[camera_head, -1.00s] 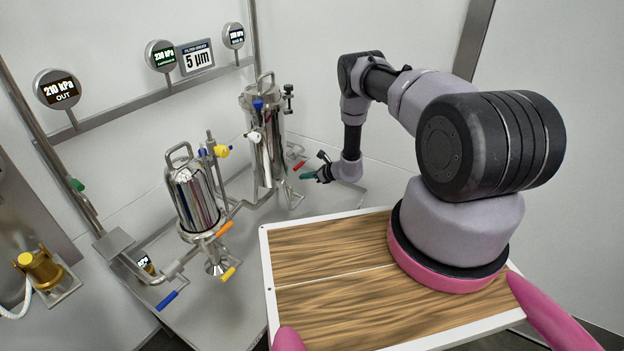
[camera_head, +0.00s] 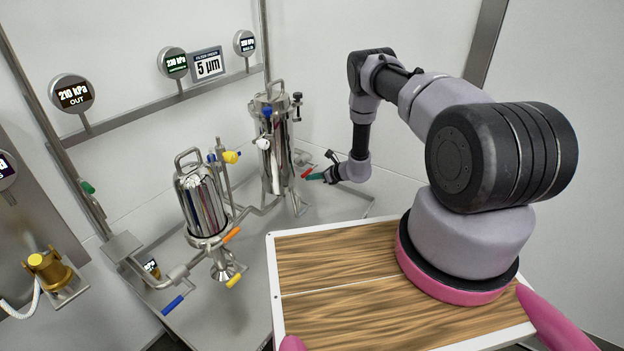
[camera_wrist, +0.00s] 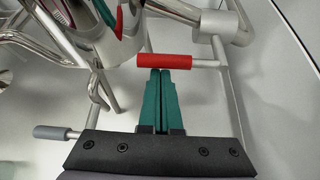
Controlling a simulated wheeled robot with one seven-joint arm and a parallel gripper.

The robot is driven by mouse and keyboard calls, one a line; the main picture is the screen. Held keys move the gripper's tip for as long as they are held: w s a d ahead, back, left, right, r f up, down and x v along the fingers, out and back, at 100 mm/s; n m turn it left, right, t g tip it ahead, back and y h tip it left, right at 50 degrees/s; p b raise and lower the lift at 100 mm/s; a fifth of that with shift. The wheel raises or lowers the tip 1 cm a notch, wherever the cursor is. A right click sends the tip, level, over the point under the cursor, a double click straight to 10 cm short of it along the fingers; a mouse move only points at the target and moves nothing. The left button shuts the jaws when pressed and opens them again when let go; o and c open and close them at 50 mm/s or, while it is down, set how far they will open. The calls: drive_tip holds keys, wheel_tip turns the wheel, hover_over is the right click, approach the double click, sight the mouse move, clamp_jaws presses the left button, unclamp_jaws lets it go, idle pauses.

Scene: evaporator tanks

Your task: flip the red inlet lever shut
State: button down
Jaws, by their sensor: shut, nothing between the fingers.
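The red inlet lever (camera_head: 306,173) is at the right side of the rear steel tank (camera_head: 275,150), low down. In the wrist view the red lever grip (camera_wrist: 164,61) lies crosswise just beyond the fingertips, with its metal stem running right to a pipe fitting. My gripper (camera_head: 316,177) is shut and empty, its teal fingers close together. It also shows in the wrist view (camera_wrist: 166,72), with the tips at or just under the red grip. I cannot tell whether they touch it.
A second steel tank (camera_head: 202,205) stands front left, with an orange lever (camera_head: 231,235), a yellow lever (camera_head: 233,281) and a blue lever (camera_head: 172,305). A wooden-topped board (camera_head: 340,290) lies under my arm. A grey lever end (camera_wrist: 50,132) is left of my gripper in the wrist view.

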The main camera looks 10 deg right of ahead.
sight(313, 168)
drive_tip(key=shift+r+m, duration=0.3)
drive_tip(key=shift+r, duration=0.05)
drive_tip(key=r+m+y, duration=0.1)
drive_tip(key=r+m+g+y, duration=0.1)
drive_tip(key=r+m+g, duration=0.1)
drive_tip(key=shift+w+d+r+y, duration=0.15)
drive_tip(key=shift+w+d+y, duration=0.15)
drive_tip(key=shift+w+y, duration=0.1)
drive_tip(key=r+m+y, duration=0.1)
drive_tip(key=w+d+r+m+g+y, duration=0.1)
drive_tip(key=d+r+m, duration=0.1)
drive_tip(key=shift+w+m+g+y, duration=0.3)
drive_tip(key=shift+w+y, duration=0.1)
drive_tip(key=shift+r, duration=0.1)
idle(0.7)
